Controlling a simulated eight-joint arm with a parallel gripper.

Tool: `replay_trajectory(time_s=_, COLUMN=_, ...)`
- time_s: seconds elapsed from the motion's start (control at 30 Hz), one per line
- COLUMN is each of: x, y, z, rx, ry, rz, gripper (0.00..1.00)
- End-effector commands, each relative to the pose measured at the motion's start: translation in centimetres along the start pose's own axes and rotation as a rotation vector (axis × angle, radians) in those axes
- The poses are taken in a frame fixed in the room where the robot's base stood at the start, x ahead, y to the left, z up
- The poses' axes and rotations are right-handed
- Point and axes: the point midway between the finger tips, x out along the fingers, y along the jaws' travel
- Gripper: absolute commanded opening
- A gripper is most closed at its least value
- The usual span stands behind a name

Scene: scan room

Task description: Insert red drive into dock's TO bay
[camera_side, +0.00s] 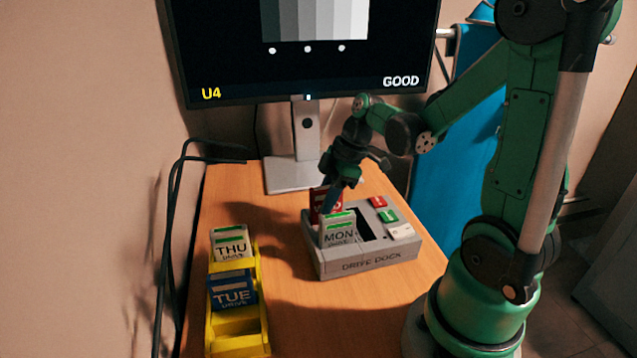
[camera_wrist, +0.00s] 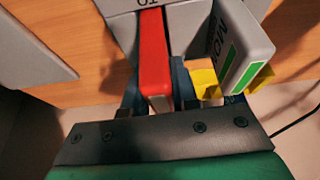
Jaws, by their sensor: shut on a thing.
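The red drive (camera_side: 321,203) stands upright at the rear left of the grey drive dock (camera_side: 375,258), its lower part hidden behind the MON drive. My gripper (camera_side: 332,193) is shut on it from above. In the wrist view the red drive (camera_wrist: 153,55) lies between my two dark fingers (camera_wrist: 156,88), next to the dock's TO label (camera_wrist: 150,3). How deep it sits in the TO bay I cannot tell. The grey MON drive (camera_side: 339,236), with a green stripe, stands at the dock's front left; it also shows close right of my fingers in the wrist view (camera_wrist: 232,45).
A dark open slot (camera_side: 366,226) and red, green and white buttons (camera_side: 388,216) are on the dock's right. A yellow rack (camera_side: 237,326) at left holds the THU (camera_side: 231,245) and TUE (camera_side: 232,292) drives. A monitor (camera_side: 305,60) stands behind.

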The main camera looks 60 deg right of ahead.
Motion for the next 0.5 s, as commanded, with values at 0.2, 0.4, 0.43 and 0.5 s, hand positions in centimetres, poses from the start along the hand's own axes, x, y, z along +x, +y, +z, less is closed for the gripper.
replay_trajectory(time_s=0.2, x=0.31, y=0.00, z=0.12, rx=0.000, ry=0.000, rz=0.000, gripper=0.00)
replay_trajectory(time_s=0.4, x=0.59, y=0.00, z=0.24, rx=0.000, ry=0.000, rz=0.000, gripper=0.00)
replay_trajectory(time_s=0.43, x=0.63, y=0.00, z=0.26, rx=0.000, ry=0.000, rz=0.000, gripper=0.00)
replay_trajectory(time_s=0.5, x=0.72, y=-0.01, z=0.30, rx=0.000, ry=0.000, rz=0.000, gripper=0.00)
